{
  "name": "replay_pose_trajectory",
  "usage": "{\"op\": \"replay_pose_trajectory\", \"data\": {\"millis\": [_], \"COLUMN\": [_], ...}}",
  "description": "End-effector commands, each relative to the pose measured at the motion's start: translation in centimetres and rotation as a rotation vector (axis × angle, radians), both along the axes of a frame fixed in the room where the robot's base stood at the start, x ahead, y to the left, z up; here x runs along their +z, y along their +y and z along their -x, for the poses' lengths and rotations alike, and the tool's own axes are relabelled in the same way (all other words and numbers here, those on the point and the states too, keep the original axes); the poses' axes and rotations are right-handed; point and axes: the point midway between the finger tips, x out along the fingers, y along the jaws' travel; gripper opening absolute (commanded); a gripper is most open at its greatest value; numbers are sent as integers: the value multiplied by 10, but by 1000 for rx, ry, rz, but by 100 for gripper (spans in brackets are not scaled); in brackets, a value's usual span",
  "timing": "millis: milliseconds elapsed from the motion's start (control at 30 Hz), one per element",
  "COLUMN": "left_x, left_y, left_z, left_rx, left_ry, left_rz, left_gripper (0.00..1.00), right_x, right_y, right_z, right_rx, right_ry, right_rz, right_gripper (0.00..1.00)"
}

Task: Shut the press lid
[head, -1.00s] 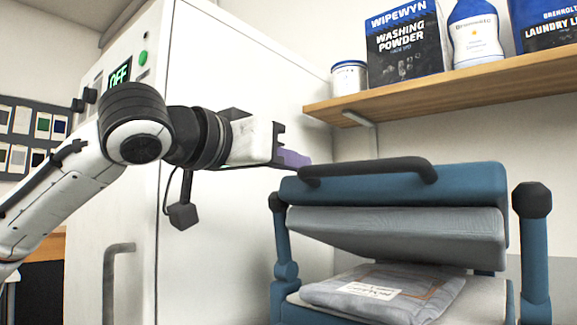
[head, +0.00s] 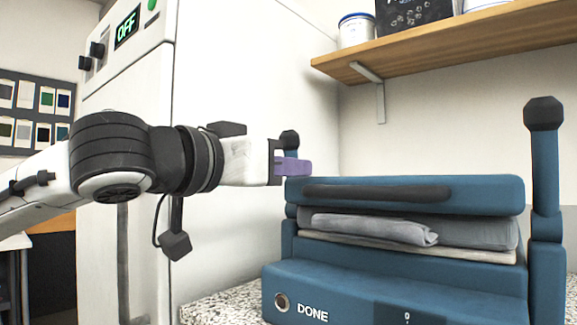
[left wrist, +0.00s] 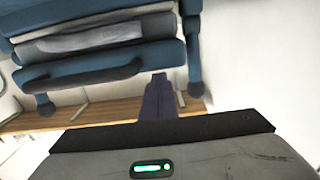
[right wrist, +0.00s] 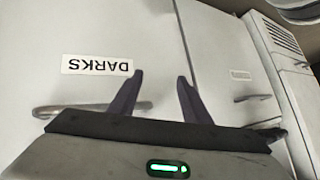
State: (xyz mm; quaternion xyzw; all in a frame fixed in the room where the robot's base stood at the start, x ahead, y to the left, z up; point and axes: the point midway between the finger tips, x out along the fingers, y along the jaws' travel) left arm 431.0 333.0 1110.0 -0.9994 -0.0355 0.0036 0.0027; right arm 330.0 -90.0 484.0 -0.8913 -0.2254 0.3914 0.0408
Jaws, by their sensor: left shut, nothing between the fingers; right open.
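The blue press lid (head: 470,190) lies low and about level over the grey folded garment (head: 375,229) on the press's pale lower board (head: 460,252). The garment bulges out at the front edge. Its dark bar handle (head: 377,193) runs along the lid's front. My left gripper (head: 298,166), with purple fingers, is at the lid's left end, just above its top; I cannot tell whether it touches. It is shut and empty. In the left wrist view the lid (left wrist: 160,55) and handle (left wrist: 85,73) appear upside down beyond the shut fingers (left wrist: 160,95). My right gripper (right wrist: 157,88) is open and empty.
The press base (head: 350,290) reads "DONE" and sits on a speckled counter (head: 225,300). Blue posts (head: 545,180) flank the lid. A white cabinet (head: 250,90) showing "OFF" stands left, a wooden shelf (head: 470,45) above. The right gripper faces pale panels with a "DARKS" label (right wrist: 97,65).

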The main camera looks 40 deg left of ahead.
Motion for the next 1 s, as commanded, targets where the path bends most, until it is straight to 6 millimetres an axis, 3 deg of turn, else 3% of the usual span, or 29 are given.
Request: {"op": "replay_pose_trajectory", "data": {"millis": [33, 333, 433, 567, 667, 1000], "left_x": [-26, -22, -10, 16, 43, 20], "left_y": [-2, -2, -2, -1, 0, -5], "left_z": [-4, -4, -3, -2, 0, 58], "left_rx": [-3, -3, -2, 2, 6, 1], "left_ry": [63, 60, 54, 36, 13, -6], "left_rz": [7, 7, 6, 4, -1, 0], "left_gripper": [0, 0, 0, 0, 0, 0], "right_x": [-2, 1, 6, -12, -3, -12], "right_y": [0, -1, -3, -15, -24, -22], "right_z": [0, 0, 0, 8, 11, 7], "right_rx": [0, 0, 0, -3, -56, -49], "right_ry": [0, -1, 3, 69, 37, 32], "right_rz": [0, 3, 19, 89, 80, 80], "right_gripper": [44, 44, 44, 44, 44, 44]}}
